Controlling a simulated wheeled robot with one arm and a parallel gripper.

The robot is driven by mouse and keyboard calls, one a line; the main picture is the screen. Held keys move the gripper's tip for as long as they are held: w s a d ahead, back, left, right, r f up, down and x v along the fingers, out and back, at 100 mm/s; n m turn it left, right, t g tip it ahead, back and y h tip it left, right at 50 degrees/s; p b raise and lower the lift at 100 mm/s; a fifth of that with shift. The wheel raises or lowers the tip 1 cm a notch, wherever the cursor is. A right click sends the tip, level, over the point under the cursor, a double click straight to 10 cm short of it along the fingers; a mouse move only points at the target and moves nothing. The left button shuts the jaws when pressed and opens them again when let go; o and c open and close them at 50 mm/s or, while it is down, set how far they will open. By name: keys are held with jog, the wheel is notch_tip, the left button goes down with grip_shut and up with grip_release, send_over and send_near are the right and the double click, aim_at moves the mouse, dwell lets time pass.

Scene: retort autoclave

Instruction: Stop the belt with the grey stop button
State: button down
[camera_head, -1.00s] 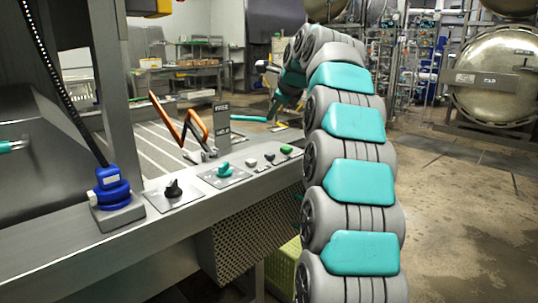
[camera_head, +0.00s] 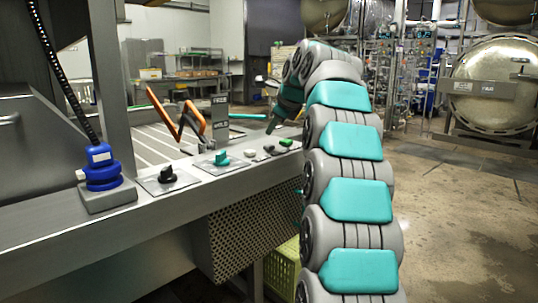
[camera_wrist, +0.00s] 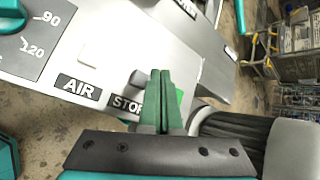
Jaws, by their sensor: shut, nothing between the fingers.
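The grey stop button (camera_head: 268,149) sits on the sloping metal panel between a pale button and a green one. In the wrist view the grey button (camera_wrist: 138,79) shows just left of my fingertips, above a black "STOP" label (camera_wrist: 126,104) partly covered by my fingers. My gripper (camera_wrist: 160,73) is shut and empty. Its green fingers overlap the green button (camera_wrist: 180,96), of which only an edge shows. In the head view my gripper (camera_head: 271,131) hangs just above the button row. I cannot tell whether it touches anything.
The pale air button (camera_wrist: 88,54) is beside the stop button. Along the panel (camera_head: 120,227) are a teal knob (camera_head: 221,158), a black knob (camera_head: 167,174) and a blue lamp-like fitting (camera_head: 102,172). An orange zigzag bracket (camera_head: 180,118) stands behind. A green crate (camera_head: 285,265) is below.

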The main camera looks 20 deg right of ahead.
aim_at(272, 146)
jog(key=shift+f, duration=0.8)
jog(key=shift+f, duration=0.95)
dwell(2.1)
jog(key=shift+r, duration=0.15)
jog(key=shift+r+p, duration=0.85)
jog(key=shift+p, duration=0.1)
notch_tip(272, 146, up, 5)
jog(key=p, duration=0.5)
jog(key=shift+s, duration=0.1)
dwell(0.6)
